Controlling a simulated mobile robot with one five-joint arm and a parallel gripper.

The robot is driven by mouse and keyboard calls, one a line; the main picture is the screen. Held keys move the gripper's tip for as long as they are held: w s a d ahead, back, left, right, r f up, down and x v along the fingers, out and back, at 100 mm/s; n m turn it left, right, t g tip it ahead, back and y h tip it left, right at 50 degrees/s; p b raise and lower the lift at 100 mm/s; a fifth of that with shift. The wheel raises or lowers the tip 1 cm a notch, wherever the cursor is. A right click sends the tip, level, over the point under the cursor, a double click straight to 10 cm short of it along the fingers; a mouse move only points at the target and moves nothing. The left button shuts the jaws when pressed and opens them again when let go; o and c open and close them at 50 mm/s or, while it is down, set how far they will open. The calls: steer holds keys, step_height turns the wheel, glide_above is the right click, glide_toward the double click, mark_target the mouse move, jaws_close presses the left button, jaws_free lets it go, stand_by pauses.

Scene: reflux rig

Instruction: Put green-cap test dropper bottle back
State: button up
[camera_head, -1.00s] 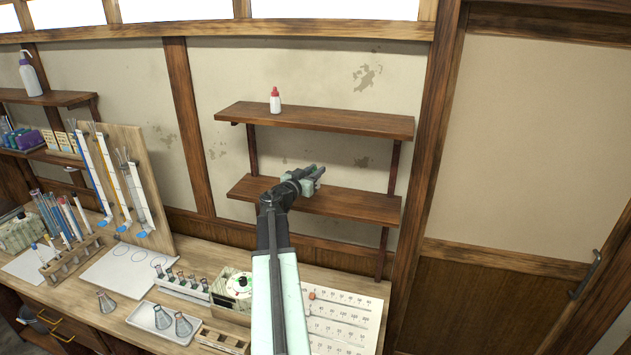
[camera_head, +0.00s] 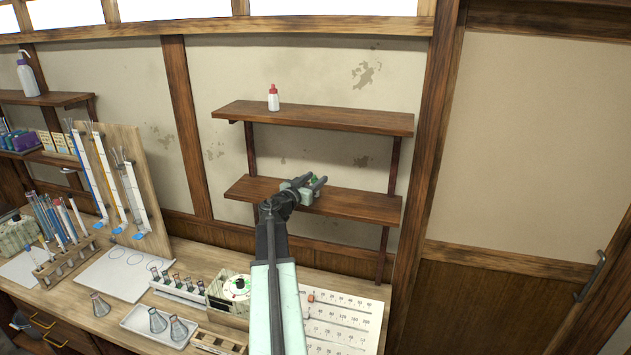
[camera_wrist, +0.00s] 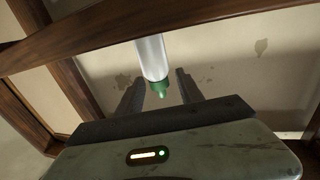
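The green-cap dropper bottle shows in the wrist view as a white body (camera_wrist: 152,58) with a green cap (camera_wrist: 159,88). In that view its base end meets the dark shelf board, and its cap points toward my palm. My gripper hides the bottle's body there.
A red-cap bottle (camera_head: 273,98) stands on the upper shelf (camera_head: 345,120), above my gripper. Shelf posts stand at both sides. The lower shelf is clear to the right. The workbench below holds racks, a tray of flasks (camera_head: 165,341) and a white marked sheet (camera_head: 345,318).

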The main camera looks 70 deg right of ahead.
steer(key=shift+r, duration=0.25)
steer(key=w+a, duration=0.2)
steer(key=a, duration=0.9)
steer(key=shift+w+a, duration=0.15)
steer(key=shift+a, duration=0.25)
steer(key=shift+f, duration=0.1)
